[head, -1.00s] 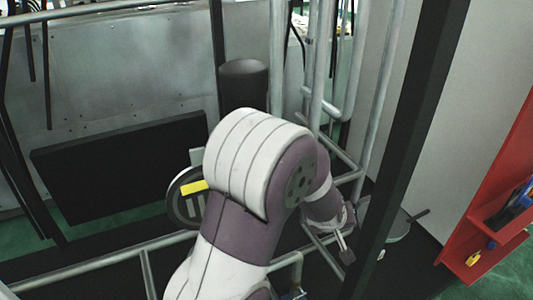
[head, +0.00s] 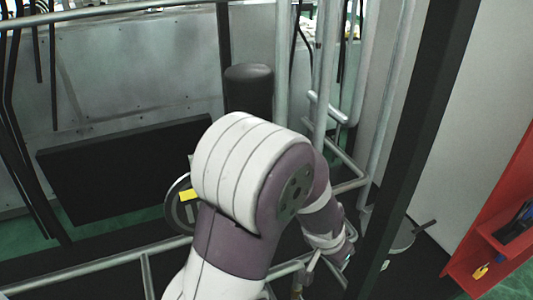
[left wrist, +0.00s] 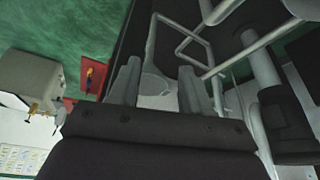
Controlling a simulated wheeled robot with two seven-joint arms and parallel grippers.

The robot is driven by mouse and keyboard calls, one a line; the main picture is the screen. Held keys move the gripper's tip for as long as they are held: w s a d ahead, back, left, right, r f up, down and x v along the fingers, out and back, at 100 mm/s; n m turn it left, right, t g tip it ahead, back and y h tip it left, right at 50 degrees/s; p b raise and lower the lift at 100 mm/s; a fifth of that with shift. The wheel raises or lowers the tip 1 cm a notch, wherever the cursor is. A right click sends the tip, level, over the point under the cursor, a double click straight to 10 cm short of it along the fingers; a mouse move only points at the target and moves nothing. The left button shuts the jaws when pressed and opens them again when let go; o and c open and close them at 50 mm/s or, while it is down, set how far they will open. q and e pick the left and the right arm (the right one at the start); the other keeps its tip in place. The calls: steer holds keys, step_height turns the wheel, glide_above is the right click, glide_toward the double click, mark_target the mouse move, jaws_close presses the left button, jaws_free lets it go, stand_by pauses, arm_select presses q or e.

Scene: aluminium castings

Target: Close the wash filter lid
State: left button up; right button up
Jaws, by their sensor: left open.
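A round pale-grey part (head: 398,238) with a dark handle (head: 424,227) sits low behind the dark post in the head view; it may be the wash filter lid, but I cannot be sure. In the left wrist view a pale rounded part (left wrist: 155,84) shows beyond and between my fingers; it may be the same part. My left gripper (head: 345,264) is just left of the post, its fingers hard to make out there. In the left wrist view the left gripper (left wrist: 160,82) is open, with nothing visibly held. My right gripper is out of view.
Metal tube rails (head: 345,165) and a dark upright post (head: 428,110) stand close around my arm. A dark cylinder (head: 250,88) stands behind it. A round disc with a yellow piece (head: 188,195) is partly hidden by my arm. A red rack (head: 490,240) is at right.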

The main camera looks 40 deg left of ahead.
arm_select(q)
steer(key=w+a+r+m+t+y+p, duration=0.1)
steer(key=w+a+r+t+y+p, duration=0.2)
steer(key=w+a, duration=0.55)
steer(key=w+a+r+t+y+p, duration=0.25)
steer(key=w+a+p, duration=0.2)
steer(key=w, duration=0.65)
steer(key=a+g+y+p, duration=0.1)
steer(key=a+y, duration=0.1)
steer(key=a, duration=0.2)
steer(key=s+a+r+g+y+p, duration=0.1)
steer(key=a+g+y, duration=0.1)
steer(key=a+y, duration=0.1)
steer(key=a+g+y+p, duration=0.2)
steer(key=a+y, duration=0.1)
steer(key=a, duration=0.3)
steer(key=shift+s+a+r, duration=0.1)
steer(key=shift+s+r, duration=0.05)
steer(key=s+a+f+g+y, duration=0.1)
steer(key=s+a+g, duration=0.3)
steer(key=shift+s+y+p, duration=0.25)
steer(key=shift+y+p, duration=0.1)
steer(key=shift+p, duration=0.05)
steer(key=shift+d, duration=0.15)
